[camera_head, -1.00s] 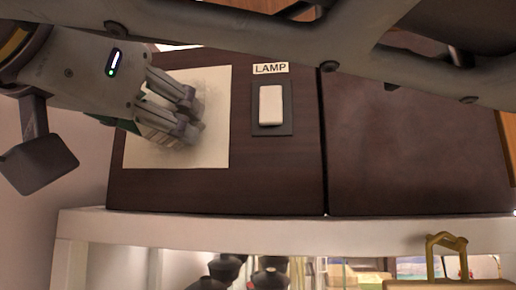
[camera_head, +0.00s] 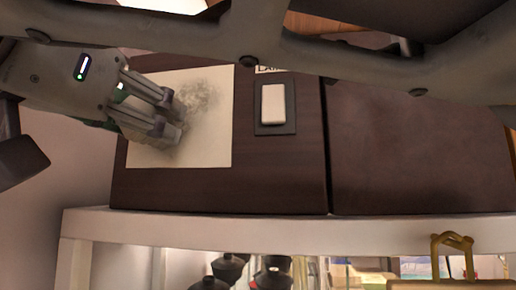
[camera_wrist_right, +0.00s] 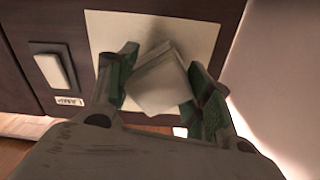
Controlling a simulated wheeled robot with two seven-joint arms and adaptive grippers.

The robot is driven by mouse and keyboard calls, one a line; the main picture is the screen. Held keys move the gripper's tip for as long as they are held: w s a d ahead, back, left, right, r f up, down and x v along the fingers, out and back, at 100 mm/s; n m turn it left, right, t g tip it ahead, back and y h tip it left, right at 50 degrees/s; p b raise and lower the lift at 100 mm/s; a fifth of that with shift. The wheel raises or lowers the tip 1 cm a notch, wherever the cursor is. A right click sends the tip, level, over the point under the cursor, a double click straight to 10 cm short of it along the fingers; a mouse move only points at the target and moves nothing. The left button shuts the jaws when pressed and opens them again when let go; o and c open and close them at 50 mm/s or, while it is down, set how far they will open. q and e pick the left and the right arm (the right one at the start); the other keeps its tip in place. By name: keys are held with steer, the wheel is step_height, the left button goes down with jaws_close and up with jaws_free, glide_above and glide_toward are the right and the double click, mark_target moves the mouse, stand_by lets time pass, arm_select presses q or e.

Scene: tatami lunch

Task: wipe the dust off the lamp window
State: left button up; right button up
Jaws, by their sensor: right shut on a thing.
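The lamp window (camera_head: 215,145) is a pale cream square on a dark wooden front, left of a white rocker switch (camera_head: 273,104) in the head view. A grey dust smudge (camera_head: 203,95) shows on its upper middle. My right gripper (camera_head: 170,118) is over the window's left half. In the right wrist view, my right gripper (camera_wrist_right: 163,75) is shut on a white folded cloth (camera_wrist_right: 158,85), held in front of the window (camera_wrist_right: 195,35). I cannot tell whether the cloth touches the pane; it is hidden in the head view. My left gripper is not in view.
A dark door panel (camera_head: 420,150) is right of the switch. A white ledge (camera_head: 200,226) runs below, with dark bottle-like tops (camera_head: 228,268) and a yellow metal handle (camera_head: 452,250) under or in front of it. My grey arm link crosses the top and partly covers the LAMP label.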

steer(key=shift+w+a, duration=0.15)
steer(key=shift+a, duration=1.1)
steer(key=shift+r, duration=0.1)
steer(key=shift+r, duration=0.8)
steer(key=shift+d, duration=0.25)
steer(key=shift+d+b, duration=0.6)
steer(key=shift+d, duration=1)
steer(key=shift+d, duration=0.1)
steer(key=shift+s+d, duration=0.2)
steer(key=shift+d, duration=0.35)
steer(key=shift+s+d+b, duration=0.15)
steer(key=shift+d+b, duration=0.3)
steer(key=shift+d, duration=0.75)
